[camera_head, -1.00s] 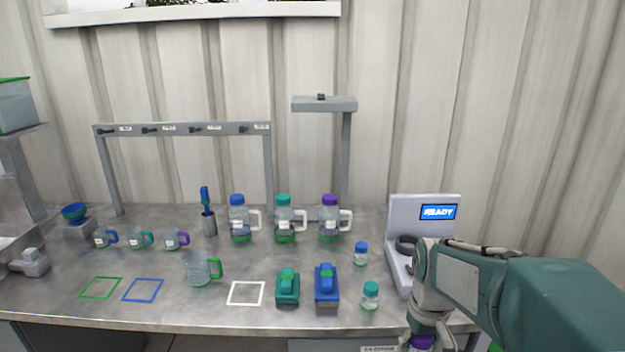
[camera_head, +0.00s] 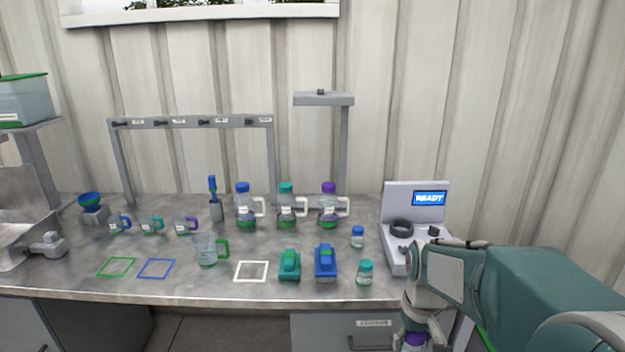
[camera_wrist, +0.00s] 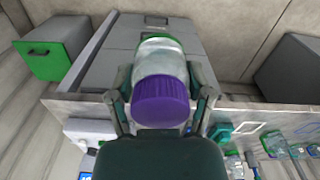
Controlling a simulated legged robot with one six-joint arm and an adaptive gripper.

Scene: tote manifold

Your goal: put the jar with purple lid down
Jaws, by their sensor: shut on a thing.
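The jar with purple lid (camera_wrist: 160,100) is between the two fingers of my gripper (camera_wrist: 160,92) in the wrist view. Its ribbed purple lid faces the camera, with a clear body and a green far end behind it. My gripper is shut on the jar. In the head view the purple lid (camera_head: 413,338) shows at the bottom edge, below my wrist, in front of the bench's front edge. The rest of the jar is mostly cut off there.
A jar with teal lid (camera_head: 365,273) and one with blue lid (camera_head: 357,237) stand on the metal bench (camera_head: 190,285), left of the device (camera_head: 412,228) reading READY. Teal and blue blocks (camera_head: 326,263) stand farther left. Outlined white (camera_head: 251,271), blue (camera_head: 156,269) and green (camera_head: 117,267) squares are empty.

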